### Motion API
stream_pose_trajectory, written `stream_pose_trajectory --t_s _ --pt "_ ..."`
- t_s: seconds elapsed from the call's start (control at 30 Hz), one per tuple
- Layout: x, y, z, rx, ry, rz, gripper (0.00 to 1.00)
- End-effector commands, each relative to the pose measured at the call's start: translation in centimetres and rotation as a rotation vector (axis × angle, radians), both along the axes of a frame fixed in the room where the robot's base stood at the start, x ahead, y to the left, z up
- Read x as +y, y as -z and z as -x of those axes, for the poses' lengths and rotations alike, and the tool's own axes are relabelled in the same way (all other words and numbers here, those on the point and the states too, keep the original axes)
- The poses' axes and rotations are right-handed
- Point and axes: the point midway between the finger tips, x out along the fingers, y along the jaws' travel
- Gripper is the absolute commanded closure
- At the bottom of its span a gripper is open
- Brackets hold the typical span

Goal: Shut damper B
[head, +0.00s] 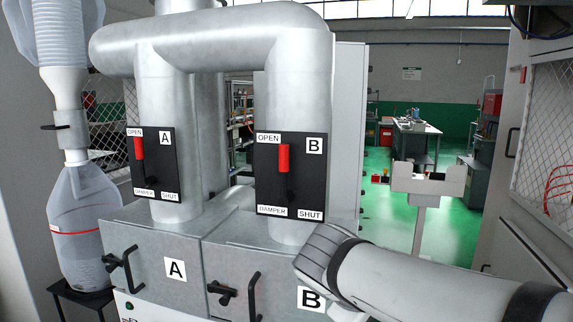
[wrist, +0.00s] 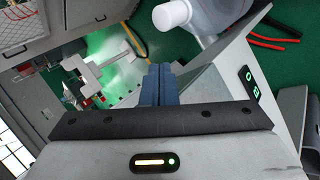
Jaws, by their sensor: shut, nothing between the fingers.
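The damper B panel (head: 264,185) is a black plate on the right vertical duct, with OPEN at its top and SHUT at its bottom. Its red handle (head: 284,158) stands upright, towards the OPEN end. My gripper shows in the wrist view with its two blue fingers (wrist: 157,84) together and nothing between them. In the head view my arm comes in from the lower right and ends below the panel, apart from the handle; the fingertips are hidden there. The damper panel and handle cannot be made out in the wrist view.
The damper A panel (head: 165,180), with its red handle (head: 138,148) also up, is on the left duct. Grey cabinet doors A (head: 150,285) and B (head: 270,262) with black handles are below.

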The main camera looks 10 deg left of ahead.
Motion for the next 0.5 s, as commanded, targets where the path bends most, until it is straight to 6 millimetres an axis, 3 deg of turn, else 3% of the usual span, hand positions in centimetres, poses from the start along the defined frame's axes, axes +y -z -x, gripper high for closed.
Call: stream_pose_trajectory --t_s 0.03,0.2,0.4,0.5 --pt "2.8 -2.1 -1.0 -0.054 -0.083 0.067 1.00" --pt "11.6 -9.6 -2.4 -0.288 -0.297 0.260 1.00" --pt "21.3 -17.4 -0.1 -0.571 -0.460 0.378 1.00" --pt "24.3 -20.0 1.5 -0.672 -0.500 0.400 1.00"
